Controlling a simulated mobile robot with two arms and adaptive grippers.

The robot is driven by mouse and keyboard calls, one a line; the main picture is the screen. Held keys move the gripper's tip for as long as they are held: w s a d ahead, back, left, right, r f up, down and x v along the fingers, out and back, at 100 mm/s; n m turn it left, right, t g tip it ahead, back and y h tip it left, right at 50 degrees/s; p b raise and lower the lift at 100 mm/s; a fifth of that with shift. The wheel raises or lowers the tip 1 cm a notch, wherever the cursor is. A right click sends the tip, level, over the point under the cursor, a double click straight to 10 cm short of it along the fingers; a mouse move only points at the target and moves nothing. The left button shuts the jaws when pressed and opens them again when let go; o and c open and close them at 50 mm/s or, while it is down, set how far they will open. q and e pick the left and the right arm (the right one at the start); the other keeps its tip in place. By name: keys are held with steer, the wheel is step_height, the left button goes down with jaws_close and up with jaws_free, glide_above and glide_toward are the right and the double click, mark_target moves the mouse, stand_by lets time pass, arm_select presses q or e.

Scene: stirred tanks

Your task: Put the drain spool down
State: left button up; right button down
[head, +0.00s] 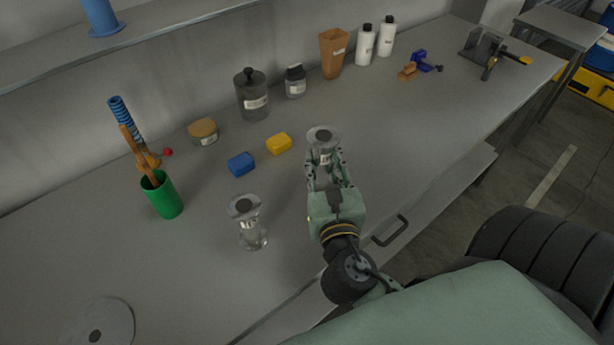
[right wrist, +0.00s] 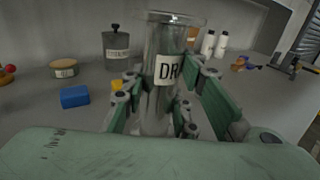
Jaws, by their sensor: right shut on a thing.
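The drain spool (right wrist: 165,75) is a clear, flanged cylinder with a white label reading "DR". My right gripper (head: 325,168) is shut on it, with a finger on each side of its body. In the head view the top flange of the drain spool (head: 323,137) shows above the fingers, and the spool stands upright. Its lower end is hidden behind the gripper, so I cannot tell whether it touches the bench. A second flanged spool (head: 249,222) stands upright on the bench to the left, apart from the gripper. My left gripper is not in view.
The grey bench (head: 190,270) has free room around the second spool. A blue block (head: 241,164) and a yellow block (head: 279,143) lie behind. A green cup (head: 163,196) with tools stands left. A dark jar (head: 252,95) and white bottles (head: 365,42) stand along the wall.

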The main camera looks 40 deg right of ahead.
steer(key=shift+w+a+f+b, duration=0.1)
steer(key=shift+w+a+f, duration=0.3)
steer(key=shift+f, duration=0.6)
steer(key=shift+w+a+f+b, duration=0.15)
steer(key=shift+w+f, duration=0.5)
steer(key=shift+f, duration=0.4)
steer(key=shift+w+a+f+b, duration=0.1)
steer(key=shift+w+a+f, duration=0.3)
steer(key=shift+f, duration=0.6)
steer(key=shift+d, duration=0.15)
steer(key=c, duration=1.4)
jaws_free()
steer(key=shift+f, duration=0.1)
steer(key=b+v, duration=0.3)
steer(key=v, duration=0.7)
steer(key=shift+s+a, duration=0.2)
steer(key=shift+s, duration=0.15)
steer(key=shift+s+a, duration=0.25)
steer(key=shift+s, duration=0.25)
